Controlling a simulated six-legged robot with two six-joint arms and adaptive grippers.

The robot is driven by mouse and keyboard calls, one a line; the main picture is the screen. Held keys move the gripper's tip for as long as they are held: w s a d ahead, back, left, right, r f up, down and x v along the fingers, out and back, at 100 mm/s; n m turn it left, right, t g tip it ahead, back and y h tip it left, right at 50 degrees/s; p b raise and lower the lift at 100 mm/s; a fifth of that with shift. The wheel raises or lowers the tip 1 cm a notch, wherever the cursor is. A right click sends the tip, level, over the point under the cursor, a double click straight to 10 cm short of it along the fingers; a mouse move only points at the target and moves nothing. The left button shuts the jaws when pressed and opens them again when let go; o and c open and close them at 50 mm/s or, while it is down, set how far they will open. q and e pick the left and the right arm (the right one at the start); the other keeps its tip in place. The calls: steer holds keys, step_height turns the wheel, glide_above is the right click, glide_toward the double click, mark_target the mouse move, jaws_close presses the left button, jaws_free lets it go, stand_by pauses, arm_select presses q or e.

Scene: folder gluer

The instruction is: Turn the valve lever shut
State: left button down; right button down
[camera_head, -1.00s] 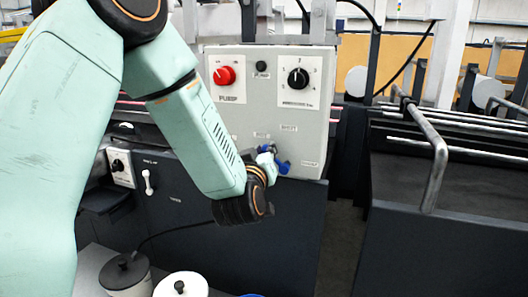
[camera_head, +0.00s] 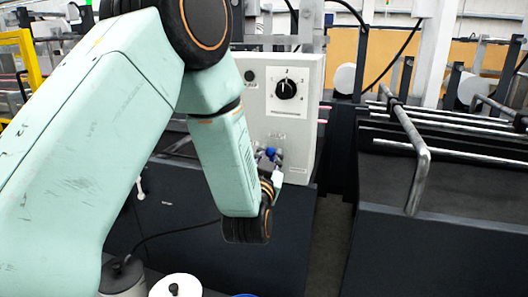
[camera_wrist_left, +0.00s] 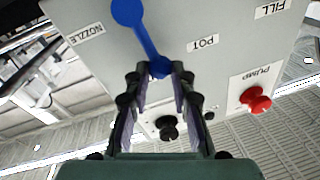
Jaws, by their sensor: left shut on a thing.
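The blue valve lever (camera_wrist_left: 146,40) is on the front of a grey control box. In the left wrist view its far end lies between the fingertips of my left gripper (camera_wrist_left: 159,74), which are closed around it. The lever runs from a round hub at upper left to the fingertips, between the NOZZLE label (camera_wrist_left: 87,34) and the POT label (camera_wrist_left: 202,43). In the head view a small blue part of the lever (camera_head: 271,152) shows above my left gripper (camera_head: 272,163), and my forearm and wrist hide the rest. My right gripper is out of view.
The grey box (camera_head: 304,130) carries a black selector knob (camera_head: 286,89). A red PUMP knob (camera_wrist_left: 256,99) shows in the wrist view, hidden by my arm in the head view. Lidded pots (camera_head: 176,287) stand below. A bent metal rail (camera_head: 415,160) is at right.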

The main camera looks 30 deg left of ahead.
arm_select(q)
steer(key=shift+w+d+m, duration=0.1)
steer(key=shift+d+m, duration=0.25)
steer(key=shift+m, duration=0.35)
steer(key=c, duration=1.1)
jaws_free()
steer(key=v, duration=1.2)
steer(key=shift+f, duration=0.1)
